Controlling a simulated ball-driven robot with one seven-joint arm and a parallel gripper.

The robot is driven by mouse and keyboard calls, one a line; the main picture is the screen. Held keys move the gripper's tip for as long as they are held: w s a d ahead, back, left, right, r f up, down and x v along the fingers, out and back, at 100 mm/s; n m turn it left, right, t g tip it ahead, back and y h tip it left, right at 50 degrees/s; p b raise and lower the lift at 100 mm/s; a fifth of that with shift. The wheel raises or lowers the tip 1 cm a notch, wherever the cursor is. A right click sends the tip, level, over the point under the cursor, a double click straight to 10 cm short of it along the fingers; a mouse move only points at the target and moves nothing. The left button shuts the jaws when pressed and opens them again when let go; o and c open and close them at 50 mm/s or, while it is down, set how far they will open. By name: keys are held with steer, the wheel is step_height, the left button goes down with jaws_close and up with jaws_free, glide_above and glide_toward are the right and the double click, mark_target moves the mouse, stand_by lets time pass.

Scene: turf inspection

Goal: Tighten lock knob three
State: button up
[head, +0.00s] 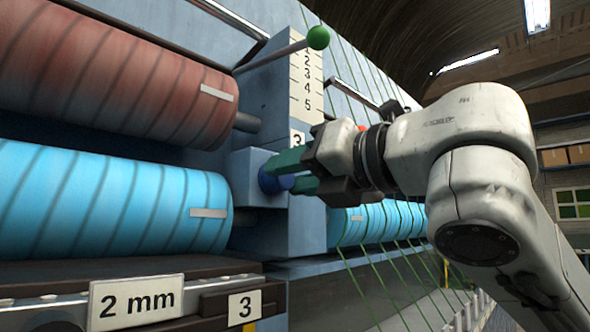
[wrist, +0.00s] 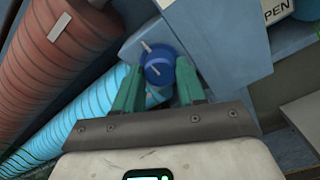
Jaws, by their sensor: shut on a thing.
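The lock knob is a small blue knob (head: 271,181) on the blue-grey block beside the rollers, below a small "3" label (head: 298,138). In the wrist view the round blue knob (wrist: 160,68) shows a pale line on its face, and another short pale line lies near its upper edge. My gripper (head: 284,174) reaches in from the right with its green fingers on either side of the knob. In the wrist view the fingers (wrist: 159,78) flank the knob and are shut on it. Part of the knob is hidden by the fingers in the head view.
A red-brown roller (head: 110,75) and a light-blue roller (head: 100,205) lie left of the block. A green-tipped lever (head: 318,38) juts out above. Plates reading "2 mm" (head: 137,301) and "3" (head: 245,307) stand on the front rail. Green strands run at right.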

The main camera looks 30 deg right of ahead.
steer(key=shift+d+r, duration=0.1)
steer(key=shift+r, duration=0.2)
steer(key=o, duration=1.1)
steer(key=shift+f, duration=0.2)
steer(key=b+v, duration=0.2)
steer(key=v, duration=0.9)
steer(key=shift+r, duration=0.1)
steer(key=shift+w, duration=0.1)
